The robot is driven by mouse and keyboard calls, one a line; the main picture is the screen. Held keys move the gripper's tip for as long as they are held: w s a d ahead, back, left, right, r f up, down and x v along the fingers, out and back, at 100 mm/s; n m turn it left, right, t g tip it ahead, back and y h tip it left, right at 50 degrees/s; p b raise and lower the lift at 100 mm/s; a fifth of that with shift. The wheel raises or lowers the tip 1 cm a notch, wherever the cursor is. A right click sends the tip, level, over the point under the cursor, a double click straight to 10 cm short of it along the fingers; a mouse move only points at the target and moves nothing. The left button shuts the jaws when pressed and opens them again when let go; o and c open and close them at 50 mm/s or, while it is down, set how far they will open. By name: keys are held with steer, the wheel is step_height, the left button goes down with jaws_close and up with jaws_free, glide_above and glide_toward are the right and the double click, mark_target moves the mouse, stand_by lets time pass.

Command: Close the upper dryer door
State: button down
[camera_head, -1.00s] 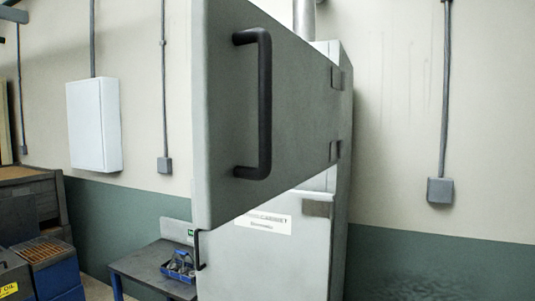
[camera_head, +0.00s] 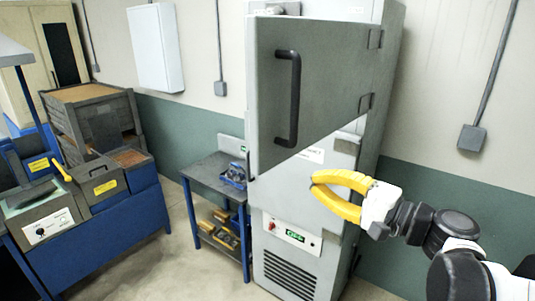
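The upper dryer door (camera_head: 335,85) is a grey panel, hinged on its right side, and it stands open, swung out towards me. Its black bar handle (camera_head: 294,100) is near the door's free left edge. My gripper (camera_head: 313,184), with yellow curved fingers, is below and to the right of the handle, in front of the lower part of the dryer (camera_head: 300,190). Its fingertips look to meet at the left, with a gap between the fingers behind them. It holds nothing and appears apart from the door. The inside of the upper compartment is hidden behind the door.
A small dark side table (camera_head: 215,172) with blue trays stands left of the dryer. A blue workbench (camera_head: 125,220) and stacked crates (camera_head: 92,120) are farther left. Floor (camera_head: 190,265) is free in front of the table. A green-and-cream wall is behind.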

steer(key=p+x, duration=0.1)
steer(key=x, duration=0.8)
steer(key=shift+a, duration=0.1)
